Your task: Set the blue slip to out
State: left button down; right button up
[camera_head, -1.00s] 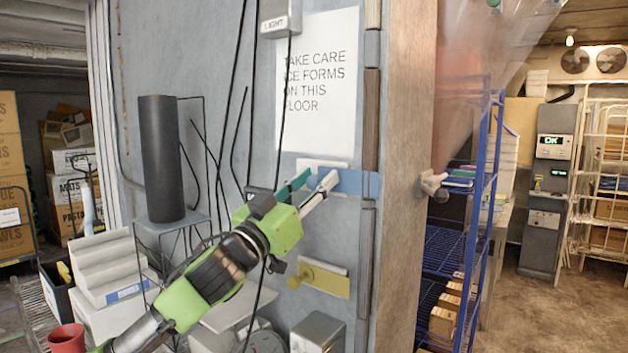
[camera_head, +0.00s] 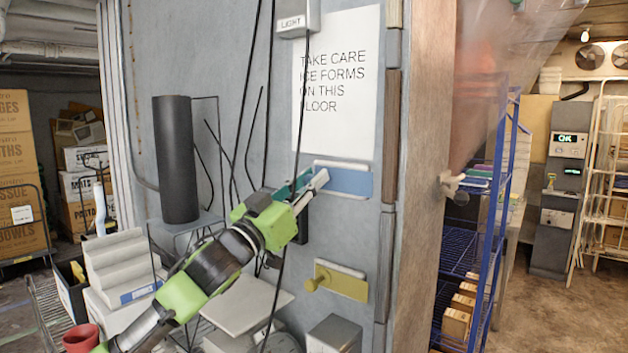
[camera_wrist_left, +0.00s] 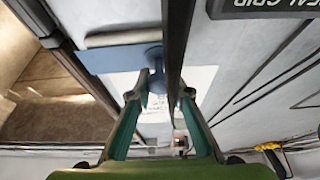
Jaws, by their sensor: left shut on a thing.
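The blue slip (camera_head: 348,183) is a flat blue plate against a pale backing strip on the grey wall, under the paper sign. Its right end stops just short of the upright strip at the wall's edge. My left gripper (camera_head: 318,181) is at its left end, jaws shut on the slip's knob; the fingers hide most of the knob in the head view. In the left wrist view the blue slip (camera_wrist_left: 108,59) lies beyond the fingertips, and its blue knob (camera_wrist_left: 154,60) points toward my left gripper (camera_wrist_left: 166,90). My right gripper is out of view.
A yellow slip (camera_head: 348,285) with a knob at its left end is below the blue one. Dark cables hang in front of the wall beside my arm. A black cylinder (camera_head: 175,160) stands at left. A light box (camera_head: 298,22) is above; a wooden post (camera_head: 425,200) stands at right.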

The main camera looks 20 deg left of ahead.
pick_arm(q)
jog(key=c, duration=1.8)
grip_release()
jog(key=shift+a+r, duration=0.1)
jog(key=shift+a, duration=0.05)
jog(key=shift+c, duration=0.2)
jog(key=shift+w+a, duration=0.15)
jog(key=shift+a, duration=0.1)
jog(key=shift+d, duration=0.15)
jog(key=shift+s+f, duration=0.4)
jog(key=shift+s, duration=0.15)
jog(key=v, duration=1.1)
jog(key=shift+a, duration=0.3)
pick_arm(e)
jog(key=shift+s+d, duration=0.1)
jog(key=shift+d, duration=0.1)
pick_arm(q)
jog(key=shift+w, duration=0.1)
